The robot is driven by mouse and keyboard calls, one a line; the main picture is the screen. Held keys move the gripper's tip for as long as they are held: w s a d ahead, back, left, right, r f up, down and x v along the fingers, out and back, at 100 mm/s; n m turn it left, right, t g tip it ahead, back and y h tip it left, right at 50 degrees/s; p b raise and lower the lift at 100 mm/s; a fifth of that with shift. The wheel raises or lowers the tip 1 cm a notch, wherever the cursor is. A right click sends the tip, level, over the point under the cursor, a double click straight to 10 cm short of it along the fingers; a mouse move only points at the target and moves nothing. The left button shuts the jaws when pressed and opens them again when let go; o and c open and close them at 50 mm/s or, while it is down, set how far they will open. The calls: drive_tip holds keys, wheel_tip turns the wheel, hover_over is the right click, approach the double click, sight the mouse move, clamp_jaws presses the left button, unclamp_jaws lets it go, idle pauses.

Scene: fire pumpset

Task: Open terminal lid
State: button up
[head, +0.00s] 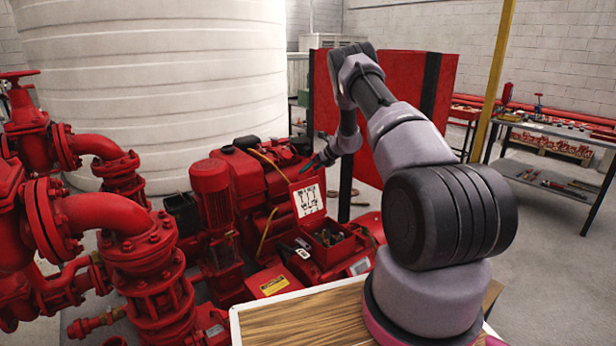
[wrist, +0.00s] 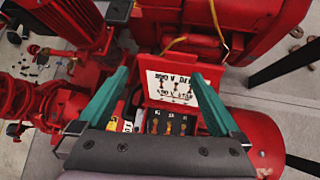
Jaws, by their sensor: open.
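The terminal lid (head: 308,199) stands raised at the back of the red terminal box (head: 338,250), its white diagram label facing me. In the wrist view the lid (wrist: 183,88) shows red edges around the label, and terminals (wrist: 170,123) are exposed in the box below it. My gripper (head: 313,164) is above the lid in the head view. In the wrist view its teal fingers (wrist: 160,74) are spread wide, with the lid seen between them and nothing gripped. Whether a finger touches the lid I cannot tell. My gripper's body hides the front of the box.
Red pipes and valves (head: 120,230) stand at the left, beside the red pump machinery (head: 235,190). A yellow cable (head: 268,230) runs near the lid. A red cabinet (head: 390,110) stands behind my arm.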

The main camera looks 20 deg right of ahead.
sight(303, 178)
drive_tip(key=s+d+f+t, duration=0.3)
drive_tip(key=t, duration=0.2)
drive_tip(key=shift+m+h, duration=0.4)
drive_tip(key=x, duration=1)
drive_tip(key=shift+w+a+f, duration=0.1)
drive_tip(key=shift+w+a, duration=0.05)
drive_tip(key=shift+w, duration=0.1)
